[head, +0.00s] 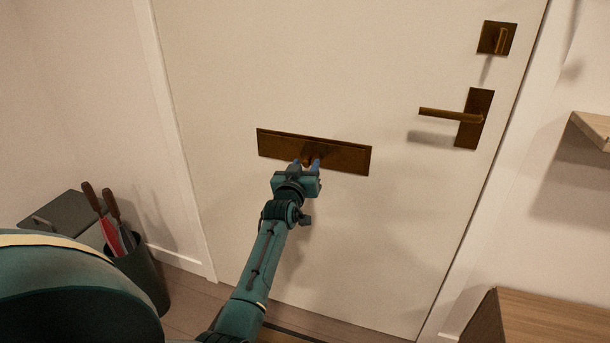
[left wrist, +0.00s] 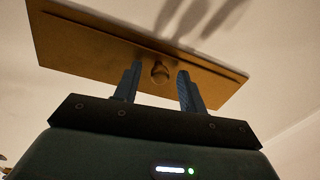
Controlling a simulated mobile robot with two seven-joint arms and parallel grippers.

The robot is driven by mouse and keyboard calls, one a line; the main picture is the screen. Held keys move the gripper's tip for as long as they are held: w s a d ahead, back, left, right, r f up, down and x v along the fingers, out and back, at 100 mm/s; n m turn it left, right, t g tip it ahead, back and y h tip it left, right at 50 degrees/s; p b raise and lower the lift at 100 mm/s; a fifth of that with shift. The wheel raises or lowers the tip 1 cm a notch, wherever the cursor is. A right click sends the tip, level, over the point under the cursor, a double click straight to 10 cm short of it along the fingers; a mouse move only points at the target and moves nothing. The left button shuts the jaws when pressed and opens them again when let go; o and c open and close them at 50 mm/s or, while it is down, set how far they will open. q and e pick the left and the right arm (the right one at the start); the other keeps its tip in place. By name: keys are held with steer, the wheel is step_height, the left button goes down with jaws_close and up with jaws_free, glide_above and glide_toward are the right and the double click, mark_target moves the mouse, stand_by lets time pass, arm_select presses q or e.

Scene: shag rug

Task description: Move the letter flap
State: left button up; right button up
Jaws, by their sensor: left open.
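The letter flap (head: 345,158) is a long brass plate on the white door, a little tilted in the head view. It also shows in the left wrist view (left wrist: 75,37), with a small round knob (left wrist: 159,72) at its middle. My left gripper (head: 307,163) is at the flap's lower middle. In the left wrist view its two blue fingers (left wrist: 157,84) are apart, one on each side of the knob, with nothing clearly gripped. I cannot tell whether the fingers touch the knob or the plate. My right gripper is not in view.
A brass door handle (head: 450,115) and a lock plate (head: 497,38) are at the door's upper right. A dark bin with umbrellas (head: 143,272) and a grey box (head: 62,218) stand at left. A wooden cabinet (head: 550,318) and shelf (head: 592,128) are at right.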

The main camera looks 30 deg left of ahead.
arm_select(q)
steer(key=shift+w, duration=0.15)
jaws_close()
stand_by(0.4)
